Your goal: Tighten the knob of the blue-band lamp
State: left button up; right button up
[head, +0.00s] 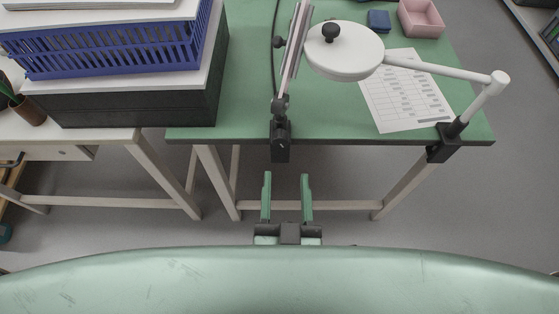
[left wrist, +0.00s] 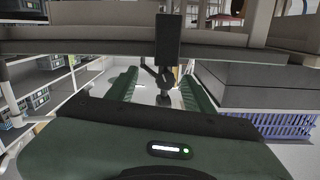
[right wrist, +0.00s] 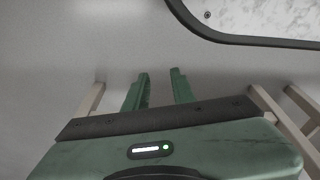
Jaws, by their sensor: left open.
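Two lamps are clamped to the front edge of the green table (head: 240,100). One lamp (head: 294,60) has its arm upright, seen nearly edge-on, with a dark knob (head: 278,42) and black clamp (head: 281,140). The other lamp (head: 345,58) has a round white head with a black knob (head: 331,31). I cannot make out a blue band on either. My left gripper (head: 286,184) is open and empty in front of the first clamp. In the left wrist view that clamp (left wrist: 167,45) appears between the fingers, apart from them. My right gripper (right wrist: 159,76) is open and empty over floor.
A blue basket (head: 115,55) stands on a black-sided box (head: 150,108) at the left. A printed sheet (head: 405,100), a pink tray (head: 421,18) and a small blue item (head: 379,20) lie on the table. Floor before the table is clear.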

aim_at(281, 143)
pick_arm(q)
jog(key=shift+n+t+y, duration=0.3)
jog(key=shift+n+t, duration=0.1)
jog(key=shift+n, duration=0.1)
jog(key=w+r, duration=0.1)
jog(key=w, duration=0.1)
jog(key=w+p, duration=0.1)
jog(key=w, duration=0.1)
jog(key=w+a+r, duration=0.1)
jog(key=w, duration=0.1)
jog(key=shift+w+r+p, duration=0.3)
jog(key=shift+w+r, duration=0.05)
jog(key=shift+w, duration=0.45)
jog(key=shift+f, duration=0.1)
grip_shut()
pick_arm(e)
jog(key=s+f, duration=0.2)
jog(key=f, duration=0.1)
jog(key=s+f, duration=0.1)
jog(key=shift+s+d+f, duration=0.2)
jog(key=shift+d, duration=0.05)
